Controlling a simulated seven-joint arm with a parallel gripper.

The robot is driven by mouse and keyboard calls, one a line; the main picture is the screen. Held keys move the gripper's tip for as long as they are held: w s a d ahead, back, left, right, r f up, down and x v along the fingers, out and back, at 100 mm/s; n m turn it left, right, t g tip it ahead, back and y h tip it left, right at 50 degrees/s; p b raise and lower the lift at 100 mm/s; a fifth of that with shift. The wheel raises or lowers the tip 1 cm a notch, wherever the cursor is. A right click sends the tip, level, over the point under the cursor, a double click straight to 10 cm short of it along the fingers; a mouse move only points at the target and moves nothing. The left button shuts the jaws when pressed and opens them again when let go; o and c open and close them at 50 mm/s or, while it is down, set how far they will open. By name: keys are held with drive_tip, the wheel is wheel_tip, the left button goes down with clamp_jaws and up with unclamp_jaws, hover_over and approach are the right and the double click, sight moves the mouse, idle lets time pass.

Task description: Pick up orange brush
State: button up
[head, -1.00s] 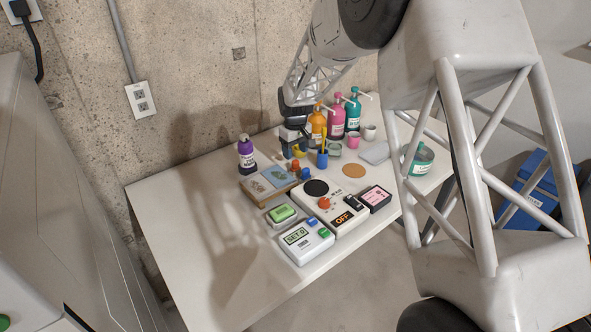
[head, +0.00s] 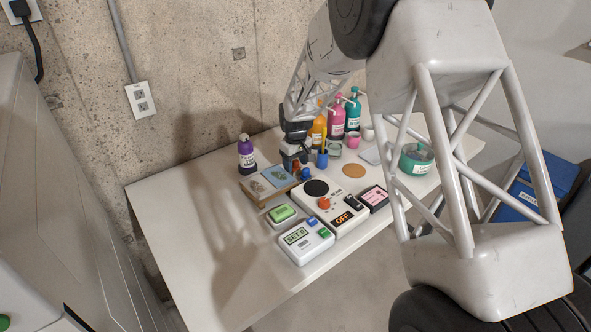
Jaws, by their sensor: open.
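A thin yellow-orange brush (head: 323,140) stands upright in a small blue cup (head: 321,159) toward the back of the table; I take it as the orange brush. My gripper (head: 296,165) is open, pointing down, just left of the cup and apart from the brush in the picture. Its fingertips are small and partly lost against the small red-orange and blue pieces (head: 305,174) beside the picture board. I cannot tell its exact height above the table.
Purple (head: 246,155), orange (head: 318,128), pink (head: 337,118) and teal (head: 353,112) bottles stand along the back. A picture board (head: 268,184), white scale-like device (head: 330,205), set box (head: 303,242) and green bowl (head: 416,160) surround the middle. The table's left part is clear.

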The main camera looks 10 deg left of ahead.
sight(296, 160)
drive_tip(key=c, duration=1)
drive_tip(key=shift+r, duration=5)
drive_tip(key=shift+o, duration=1.3)
drive_tip(key=shift+c, duration=1)
drive_tip(key=s+a+r, duration=0.2)
drive_tip(key=s+a, duration=0.7)
drive_tip(key=s, duration=0.1)
drive_tip(key=shift+a, duration=0.25)
drive_tip(key=shift+r, duration=0.1)
